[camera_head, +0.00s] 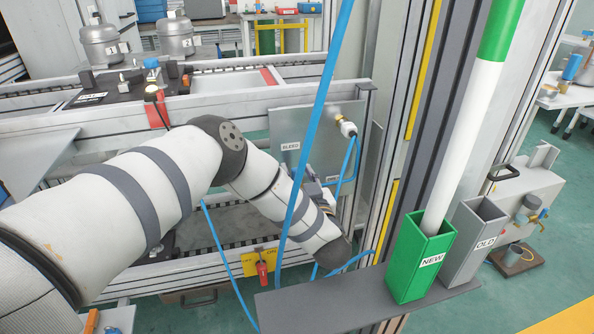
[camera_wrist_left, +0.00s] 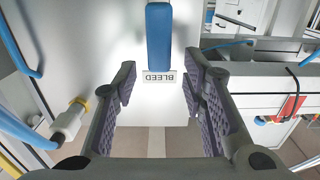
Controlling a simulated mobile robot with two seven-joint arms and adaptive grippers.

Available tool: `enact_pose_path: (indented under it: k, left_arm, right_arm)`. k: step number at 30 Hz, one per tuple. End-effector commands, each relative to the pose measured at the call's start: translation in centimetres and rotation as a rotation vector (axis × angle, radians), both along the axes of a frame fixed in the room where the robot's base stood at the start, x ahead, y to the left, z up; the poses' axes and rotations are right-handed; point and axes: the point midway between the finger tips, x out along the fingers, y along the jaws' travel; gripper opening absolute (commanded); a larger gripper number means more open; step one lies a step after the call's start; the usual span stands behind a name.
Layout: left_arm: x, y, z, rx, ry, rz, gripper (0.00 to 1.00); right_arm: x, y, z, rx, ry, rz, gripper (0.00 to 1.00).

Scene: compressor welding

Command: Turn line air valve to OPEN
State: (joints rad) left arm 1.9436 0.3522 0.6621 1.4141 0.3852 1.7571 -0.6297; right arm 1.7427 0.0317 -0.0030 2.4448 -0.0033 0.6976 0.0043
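A grey panel (camera_head: 345,118) carries a BLEED label (camera_head: 290,146) and a brass-and-white fitting (camera_head: 346,127) with a blue hose. In the left wrist view a blue handle (camera_wrist_left: 159,38) stands just beyond the upside-down BLEED label (camera_wrist_left: 159,77). My left gripper (camera_wrist_left: 160,70) is open and empty, its fingers either side of the label and short of the handle. In the head view my wrist mostly hides this gripper. A red lever (camera_head: 262,272) hangs on a yellow plate (camera_head: 250,264) low on the frame; its lettering is too small to read surely. No label reading line air is legible.
Blue hoses (camera_head: 318,110) cross in front of the panel and my forearm. A green NEW holder (camera_head: 420,265) with a white-green rod and a grey OLD holder (camera_head: 470,245) stand at right beside a metal upright (camera_head: 400,150). A conveyor (camera_head: 230,85) runs behind.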

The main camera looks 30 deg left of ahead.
Motion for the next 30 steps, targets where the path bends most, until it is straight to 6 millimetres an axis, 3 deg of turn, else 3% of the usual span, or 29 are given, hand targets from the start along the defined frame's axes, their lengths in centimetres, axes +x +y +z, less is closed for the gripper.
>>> enact_pose_path:
  k: [6,14,19,30]
  left_arm:
    - [1.6,2.0,-0.1,0.001,0.001,0.0,0.38]
    - [1.8,2.1,0.0,0.001,0.001,-0.001,0.38]
    - [1.8,2.0,0.0,0.0,0.0,-0.001,0.0]
    - [1.8,2.4,0.0,0.012,0.016,-0.001,0.0]
  right_arm:
    - [-0.3,0.0,-0.3,-0.001,0.008,0.0,0.47]
    - [-0.3,0.0,-0.3,-0.001,0.008,0.0,0.47]
    - [-0.3,0.0,-0.3,-0.001,0.008,0.0,0.47]
    - [-0.2,0.0,-0.3,-0.001,0.007,0.0,0.47]
